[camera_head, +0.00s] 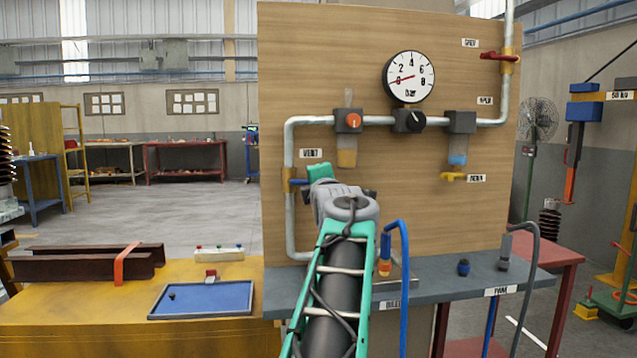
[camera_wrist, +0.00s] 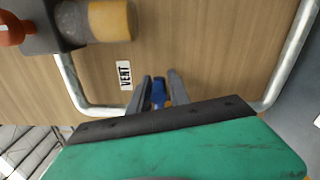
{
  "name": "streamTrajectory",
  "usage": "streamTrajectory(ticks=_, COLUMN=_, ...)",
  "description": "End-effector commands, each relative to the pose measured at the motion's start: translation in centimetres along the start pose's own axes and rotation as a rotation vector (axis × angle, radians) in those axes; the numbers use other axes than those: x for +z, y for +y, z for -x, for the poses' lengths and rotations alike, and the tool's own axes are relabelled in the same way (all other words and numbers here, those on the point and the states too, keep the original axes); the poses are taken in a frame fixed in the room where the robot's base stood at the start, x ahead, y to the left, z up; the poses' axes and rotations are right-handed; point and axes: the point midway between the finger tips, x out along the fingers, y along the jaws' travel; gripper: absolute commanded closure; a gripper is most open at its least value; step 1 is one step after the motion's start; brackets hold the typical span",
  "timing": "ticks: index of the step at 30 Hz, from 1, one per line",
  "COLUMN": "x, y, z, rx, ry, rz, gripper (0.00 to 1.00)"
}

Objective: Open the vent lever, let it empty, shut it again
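The vent lever (camera_head: 298,182) is a small blue handle reaching right from its valve on the left vertical pipe, under the VENT label (camera_head: 311,153). In the wrist view the blue lever (camera_wrist: 158,94) lies between the two grey fingers of my gripper (camera_wrist: 159,84). The fingers stand apart, one on each side of it; whether they press on it I cannot tell. In the head view my gripper (camera_head: 322,172) is at the lever, its fingers mostly hidden by my wrist. The gauge (camera_head: 409,77) needle points left, at about 0 bar.
The wooden panel (camera_head: 400,215) also carries an orange knob (camera_head: 353,120), a black knob (camera_head: 415,120), a yellow drain lever (camera_head: 453,176) and a red lever (camera_head: 497,56). A grey bench (camera_head: 445,285) with hoses stands below. A blue tray (camera_head: 202,300) lies at left.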

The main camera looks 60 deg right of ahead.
Motion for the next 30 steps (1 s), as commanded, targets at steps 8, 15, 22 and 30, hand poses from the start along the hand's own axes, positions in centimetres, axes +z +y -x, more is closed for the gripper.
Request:
streamTrajectory(ticks=8, x=0.3, y=0.1, z=0.1, rx=0.002, ry=-0.007, rz=-0.001, gripper=0.62)
streamTrajectory(ticks=15, x=0.4, y=0.3, z=1.1, rx=0.004, ry=-0.009, rz=0.0, gripper=0.62)
streamTrajectory(ticks=22, x=0.3, y=0.3, z=5.8, rx=0.004, ry=-0.009, rz=0.0, gripper=0.62)
streamTrajectory(ticks=30, x=0.2, y=0.1, z=8.0, rx=0.002, ry=-0.005, rz=-0.002, gripper=0.62)
